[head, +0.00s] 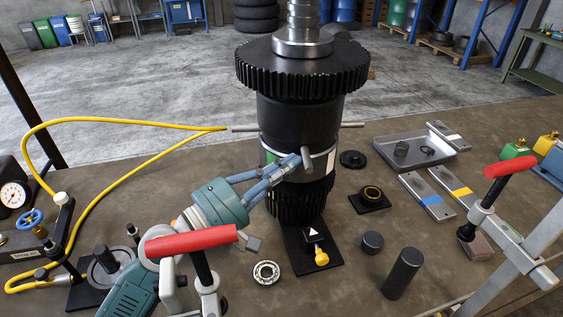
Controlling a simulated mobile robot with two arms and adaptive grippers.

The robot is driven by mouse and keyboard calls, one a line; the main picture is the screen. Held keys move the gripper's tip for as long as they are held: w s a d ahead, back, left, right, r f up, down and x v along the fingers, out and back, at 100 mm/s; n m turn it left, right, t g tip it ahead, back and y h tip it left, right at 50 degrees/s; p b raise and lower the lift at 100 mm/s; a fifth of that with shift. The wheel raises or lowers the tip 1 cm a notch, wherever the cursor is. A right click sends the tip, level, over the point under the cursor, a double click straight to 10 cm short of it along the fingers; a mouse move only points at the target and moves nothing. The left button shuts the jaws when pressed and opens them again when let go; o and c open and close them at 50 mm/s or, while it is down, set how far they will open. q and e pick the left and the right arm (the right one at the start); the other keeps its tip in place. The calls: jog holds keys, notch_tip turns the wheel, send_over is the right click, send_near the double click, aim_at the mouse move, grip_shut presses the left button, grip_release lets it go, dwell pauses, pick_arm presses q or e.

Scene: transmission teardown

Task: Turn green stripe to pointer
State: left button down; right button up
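The tall black drum (298,125) stands upright with a large gear on top and metal rods sticking out of its side. A pale band runs around its lower part. A green stripe (269,157) shows on the band's left side, partly behind my gripper. The pointer, a white triangle (313,232) on a black block, stands in front of the drum, right of the stripe. My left gripper (303,163) reaches in from the lower left, its fingers against the drum's front near a short rod. Whether they are shut on it cannot be told. My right gripper is out of view.
A yellow knob (321,258) sits below the pointer. Red-handled clamps stand at front left (190,240) and right (510,166). A yellow hose (130,121) loops at left. A bearing (266,273), black cylinders (402,274) and a metal tray (415,149) lie on the bench.

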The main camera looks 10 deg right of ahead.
pick_arm(q)
jog(key=d, duration=0.1)
jog(key=s+d+p, duration=0.1)
jog(key=d, duration=0.1)
jog(key=shift+s+r, duration=0.15)
jog(key=shift+r, duration=0.05)
jog(key=shift+s+d+f, duration=0.1)
jog(key=shift+d, duration=0.85)
